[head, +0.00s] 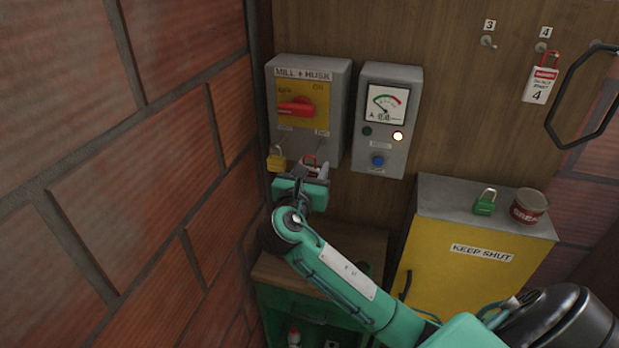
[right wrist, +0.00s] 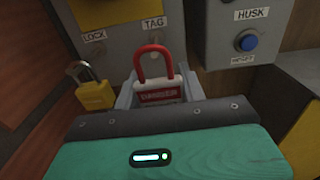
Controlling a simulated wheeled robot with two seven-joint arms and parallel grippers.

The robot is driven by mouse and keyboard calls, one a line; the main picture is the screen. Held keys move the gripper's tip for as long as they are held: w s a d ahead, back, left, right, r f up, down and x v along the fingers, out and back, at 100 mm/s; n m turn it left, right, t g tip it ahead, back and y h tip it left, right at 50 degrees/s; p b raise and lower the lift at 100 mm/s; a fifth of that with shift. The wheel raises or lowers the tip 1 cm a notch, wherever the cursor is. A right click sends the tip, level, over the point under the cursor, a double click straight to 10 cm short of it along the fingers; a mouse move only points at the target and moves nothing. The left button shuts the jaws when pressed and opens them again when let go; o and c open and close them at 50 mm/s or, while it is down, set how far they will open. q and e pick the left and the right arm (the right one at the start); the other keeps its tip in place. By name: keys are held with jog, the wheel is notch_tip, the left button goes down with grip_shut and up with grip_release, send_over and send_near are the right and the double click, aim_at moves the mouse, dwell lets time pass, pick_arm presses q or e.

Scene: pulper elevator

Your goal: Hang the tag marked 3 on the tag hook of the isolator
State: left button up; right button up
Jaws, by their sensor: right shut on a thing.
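The isolator (head: 309,120), a grey box marked MILL + HUSK with a red handle on a yellow plate, is on the wooden wall. My right gripper (head: 312,168) is just below its lower edge. It is shut on a tag (right wrist: 158,92) with a white and red body and a red loop (right wrist: 153,62). The loop points up, under the TAG label (right wrist: 154,22). The tag's number is hidden. I cannot tell whether the loop is around the tag hook or only in front of it. My left gripper is not in view.
A yellow padlock (head: 276,160) hangs under the LOCK label, left of the tag. A grey meter box (head: 387,150) stands close right. Wall hook 3 (head: 488,41) is empty; tag 4 (head: 540,85) hangs beside it. A green padlock (head: 485,206) and a tin (head: 529,206) sit on the yellow cabinet.

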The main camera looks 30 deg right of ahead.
jog(key=shift+f+b+x, duration=0.25)
jog(key=shift+b+x, duration=0.9)
jog(key=shift+x, duration=0.15)
jog(key=shift+w+d+r+p, duration=0.1)
jog(key=shift+w+d+p, duration=0.1)
jog(key=shift+p, duration=0.15)
jog(key=shift+w+d+f+p, duration=0.15)
jog(key=shift+d+f+p, duration=0.05)
jog(key=shift+d+p, duration=0.1)
jog(key=shift+f+p, duration=0.2)
jog(key=shift+p, duration=0.1)
jog(key=shift+w, duration=0.1)
jog(key=o, duration=1.1)
jog(key=shift+c, duration=0.2)
jog(key=shift+f, duration=0.1)
